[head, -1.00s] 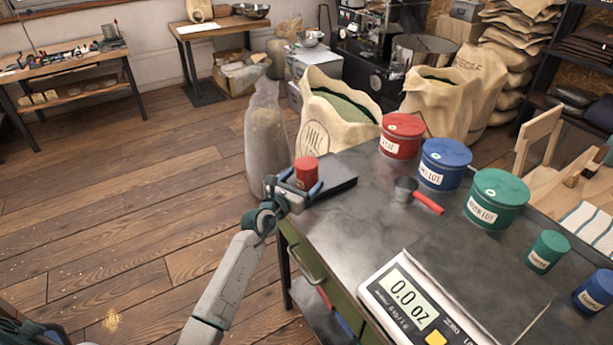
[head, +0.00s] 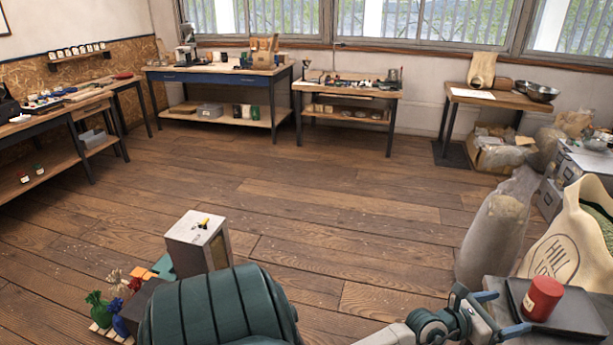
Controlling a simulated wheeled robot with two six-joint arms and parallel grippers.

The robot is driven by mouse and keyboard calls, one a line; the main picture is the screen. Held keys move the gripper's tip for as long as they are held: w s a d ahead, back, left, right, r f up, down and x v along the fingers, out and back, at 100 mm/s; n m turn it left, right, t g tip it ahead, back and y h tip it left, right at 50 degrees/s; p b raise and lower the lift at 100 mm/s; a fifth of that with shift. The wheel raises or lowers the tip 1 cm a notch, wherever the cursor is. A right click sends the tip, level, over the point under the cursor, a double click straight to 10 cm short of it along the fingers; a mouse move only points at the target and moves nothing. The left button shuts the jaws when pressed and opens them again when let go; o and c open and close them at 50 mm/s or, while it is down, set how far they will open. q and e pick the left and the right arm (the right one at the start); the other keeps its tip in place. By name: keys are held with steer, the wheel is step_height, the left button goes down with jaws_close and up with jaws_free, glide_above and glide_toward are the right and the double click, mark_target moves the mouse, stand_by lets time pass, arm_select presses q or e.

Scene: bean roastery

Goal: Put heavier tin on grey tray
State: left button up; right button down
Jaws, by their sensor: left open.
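A small red tin (head: 541,298) stands upright on the dark grey tray (head: 582,318) at the lower right of the head view. The tray lies on the corner of the metal-topped bench. My left gripper (head: 510,311) is open, with its two fingers spread just left of the tin. The fingers look clear of the tin, though the exact gap is hard to judge. My right gripper is out of view. The other tins and the scale are outside this view.
A clear plastic sack (head: 497,225) and a printed bean sack (head: 565,240) stand behind the tray. A pale box (head: 197,243) and small colored bags (head: 97,308) sit at the lower left. Workbenches (head: 215,80) line the back. The middle floor is clear.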

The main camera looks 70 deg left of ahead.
arm_select(q)
steer(key=s+d+r+n+t, duration=0.15)
steer(key=s+n, duration=0.25)
steer(key=n, duration=0.9)
steer(key=s+a+f+n+g+y, duration=0.25)
steer(key=s+f+n, duration=0.25)
steer(key=f, duration=0.8)
steer(key=s+a+f+n+g+y, duration=0.1)
steer(key=s+a+f+n+g, duration=0.3)
steer(key=f, duration=1)
steer(key=s+d+f+n+g+y, duration=0.15)
steer(key=s+f+n, duration=0.45)
steer(key=f, duration=0.7)
steer(key=s+f+n+g, duration=0.3)
steer(key=s+f, duration=0.4)
steer(key=s, duration=0.5)
steer(key=s+f+n+g, duration=0.2)
steer(key=s+f, duration=0.5)
steer(key=s, duration=0.4)
steer(key=s+f+n+g, duration=0.3)
steer(key=s+f, duration=0.4)
steer(key=s, duration=0.5)
steer(key=shift+s+n+g, duration=0.3)
steer(key=shift+g, duration=0.55)
